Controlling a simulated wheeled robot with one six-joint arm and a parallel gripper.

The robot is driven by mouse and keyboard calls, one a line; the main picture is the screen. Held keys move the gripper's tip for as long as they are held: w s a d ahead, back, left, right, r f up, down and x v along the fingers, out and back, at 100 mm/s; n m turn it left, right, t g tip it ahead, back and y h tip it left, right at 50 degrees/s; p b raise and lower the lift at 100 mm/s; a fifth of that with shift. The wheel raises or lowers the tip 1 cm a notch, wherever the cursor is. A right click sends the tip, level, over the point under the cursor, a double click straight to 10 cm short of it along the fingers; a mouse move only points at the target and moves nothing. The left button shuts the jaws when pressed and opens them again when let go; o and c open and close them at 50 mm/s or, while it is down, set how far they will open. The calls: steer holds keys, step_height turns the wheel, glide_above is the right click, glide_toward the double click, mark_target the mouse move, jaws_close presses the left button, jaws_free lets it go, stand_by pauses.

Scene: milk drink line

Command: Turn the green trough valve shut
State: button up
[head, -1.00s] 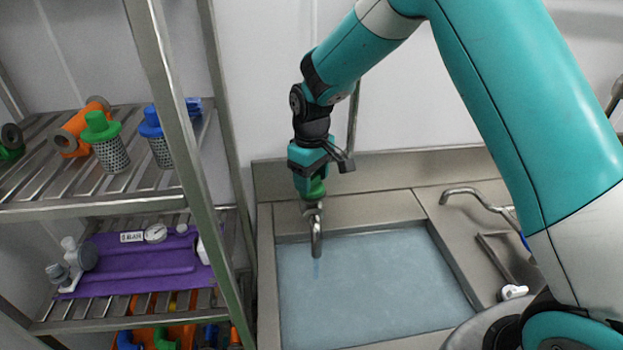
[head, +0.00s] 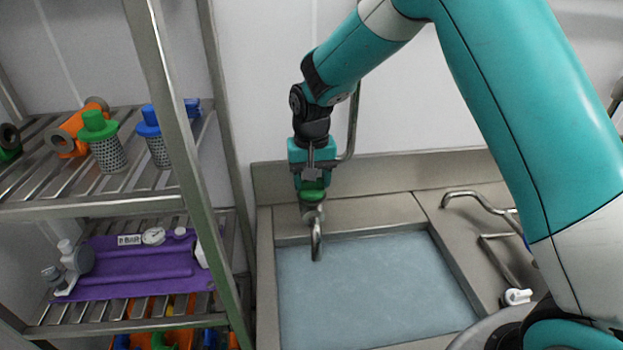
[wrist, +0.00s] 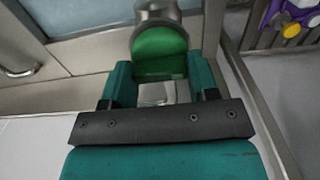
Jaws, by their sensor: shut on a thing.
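The green trough valve (head: 313,193) sits on top of the metal spout (head: 317,232) at the trough's back rim. The valve is round and green in the wrist view (wrist: 160,52), between the two fingers. My gripper (head: 312,184) points down from above and is shut on the valve; it also shows in the wrist view (wrist: 160,82). The trough (head: 269,290) is filled with bluish water. No stream shows below the spout's mouth now. The fingers hide part of the valve's sides.
The wall is close behind my gripper.

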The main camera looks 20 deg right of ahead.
steer(key=shift+w+r, duration=0.1)
steer(key=shift+r, duration=0.05)
stand_by(0.3)
steer(key=o, duration=0.9)
step_height(320, 180, up, 17)
steer(key=b, duration=0.3)
steer(key=shift+r, duration=0.15)
